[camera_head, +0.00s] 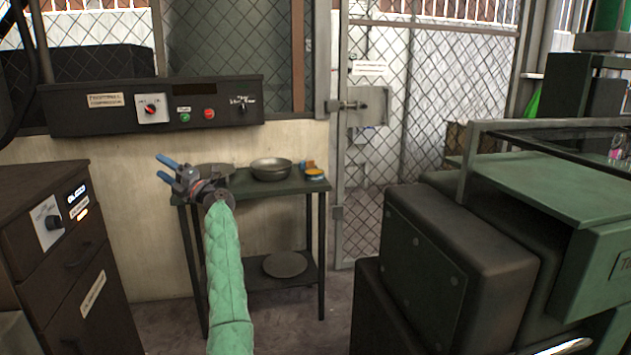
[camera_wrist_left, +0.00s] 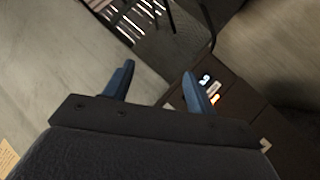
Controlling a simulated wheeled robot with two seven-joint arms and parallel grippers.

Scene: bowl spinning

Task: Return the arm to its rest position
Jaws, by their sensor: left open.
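My left gripper (camera_head: 164,167) is in the middle left of the head view, at the end of my green-sleeved arm. Its two blue fingers are apart with nothing between them, and they point up and left. It appears in front of the left end of a small green table (camera_head: 260,187). In the left wrist view, the fingers (camera_wrist_left: 157,85) are spread and empty. Behind them are a dark cabinet and a tilted view of the wall. My right gripper is in neither view.
A metal bowl (camera_head: 271,169) and a small yellow-topped item (camera_head: 315,174) stand on the table. A round plate (camera_head: 285,264) lies on its lower shelf. A control panel (camera_head: 158,107) hangs on the wall. A dark cabinet (camera_head: 62,265) stands left, and bulky machinery (camera_head: 455,260) fills the right.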

